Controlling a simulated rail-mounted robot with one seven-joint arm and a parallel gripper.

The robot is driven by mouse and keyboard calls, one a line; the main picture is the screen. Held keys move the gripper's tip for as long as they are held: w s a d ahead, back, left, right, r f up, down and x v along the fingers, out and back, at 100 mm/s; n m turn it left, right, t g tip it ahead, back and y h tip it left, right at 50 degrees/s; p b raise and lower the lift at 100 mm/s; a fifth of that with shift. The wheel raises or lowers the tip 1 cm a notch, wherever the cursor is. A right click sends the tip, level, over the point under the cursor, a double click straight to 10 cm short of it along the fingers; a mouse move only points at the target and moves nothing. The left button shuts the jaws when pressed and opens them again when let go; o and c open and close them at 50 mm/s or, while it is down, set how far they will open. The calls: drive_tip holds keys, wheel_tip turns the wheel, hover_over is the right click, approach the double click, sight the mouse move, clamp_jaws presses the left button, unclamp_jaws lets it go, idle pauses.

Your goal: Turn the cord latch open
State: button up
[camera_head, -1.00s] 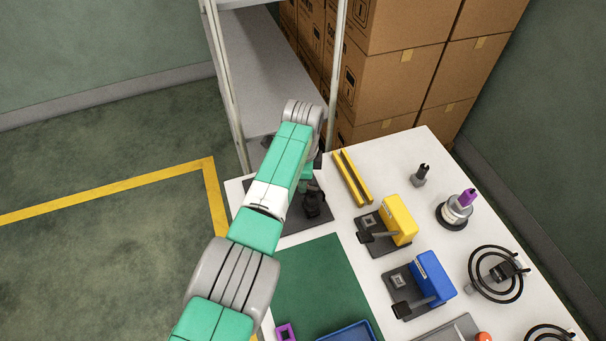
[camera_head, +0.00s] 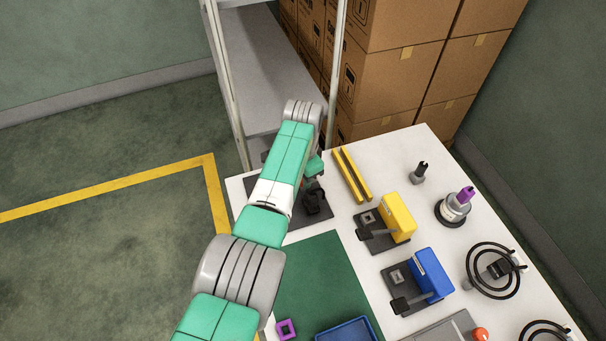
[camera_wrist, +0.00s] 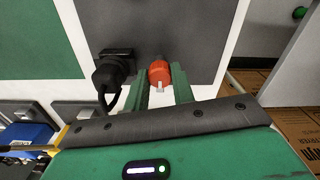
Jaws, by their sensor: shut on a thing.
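The cord latch appears to be the orange-red knob (camera_wrist: 159,72) with a small pale tab, on a dark grey plate (camera_wrist: 195,30) in the wrist view. My gripper (camera_wrist: 161,84) has its two green fingers on either side of the knob, shut on it. A black plug (camera_wrist: 110,72) with a looped black cord sits just left of the knob on the same plate. In the head view the dark plate (camera_head: 293,222) is at the table's far left corner. My arm covers much of it there and hides the knob.
A yellow block fixture (camera_head: 398,217) and a blue one (camera_head: 432,274) stand to the right, with yellow rails (camera_head: 352,176) behind them. A green mat (camera_head: 318,280) and a blue tray (camera_head: 346,331) lie in front. A shelf rack (camera_head: 262,90) stands beyond the table.

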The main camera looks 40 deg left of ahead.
drive_tip(key=shift+r, duration=0.1)
idle(0.3)
drive_tip(key=o, duration=1)
wheel_tip(320, 180, up, 8)
drive_tip(key=p, duration=0.3)
